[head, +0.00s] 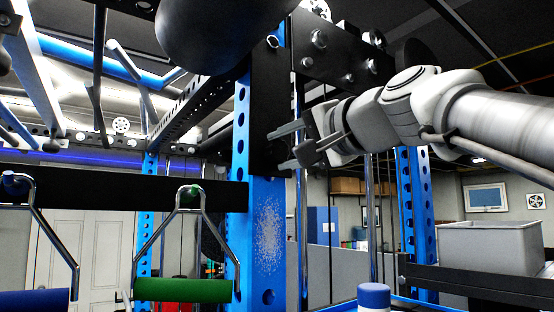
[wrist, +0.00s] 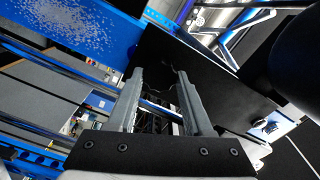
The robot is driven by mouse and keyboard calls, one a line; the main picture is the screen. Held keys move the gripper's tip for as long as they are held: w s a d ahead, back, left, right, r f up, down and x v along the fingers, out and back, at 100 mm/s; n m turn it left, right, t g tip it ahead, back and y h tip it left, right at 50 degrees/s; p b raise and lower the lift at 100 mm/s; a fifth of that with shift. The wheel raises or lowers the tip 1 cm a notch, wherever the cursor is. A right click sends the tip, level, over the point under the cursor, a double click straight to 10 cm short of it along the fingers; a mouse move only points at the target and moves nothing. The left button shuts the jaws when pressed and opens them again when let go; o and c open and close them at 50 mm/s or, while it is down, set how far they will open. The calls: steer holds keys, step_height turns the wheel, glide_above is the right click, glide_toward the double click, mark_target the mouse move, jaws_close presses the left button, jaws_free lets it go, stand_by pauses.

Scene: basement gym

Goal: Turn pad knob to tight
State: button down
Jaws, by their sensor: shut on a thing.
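My gripper (head: 276,149) reaches in from the right in the head view, its two grey fingers against the black plate (head: 262,95) on the blue post. In the wrist view my gripper (wrist: 157,76) has its fingers spaced apart at the black plate (wrist: 200,68), shut on the pad knob. The knob itself is hard to make out, dark against the dark plate between the fingertips, so I cannot tell how far it is turned. A large dark rounded pad (head: 222,32) hangs above and left of my gripper.
The blue post (head: 265,235) stands just below my gripper. Left of it hang handles with a green grip (head: 183,290) and a blue grip (head: 35,301). A black upper beam (head: 335,50) with bolts lies above my arm. A grey bin (head: 490,250) is at the right.

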steer(key=shift+m, duration=0.8)
steer(key=shift+c, duration=1.5)
jaws_free()
steer(key=shift+s+d, duration=0.1)
steer(key=b+v, duration=0.3)
steer(key=v, duration=1.4)
steer(key=shift+s+d, duration=0.1)
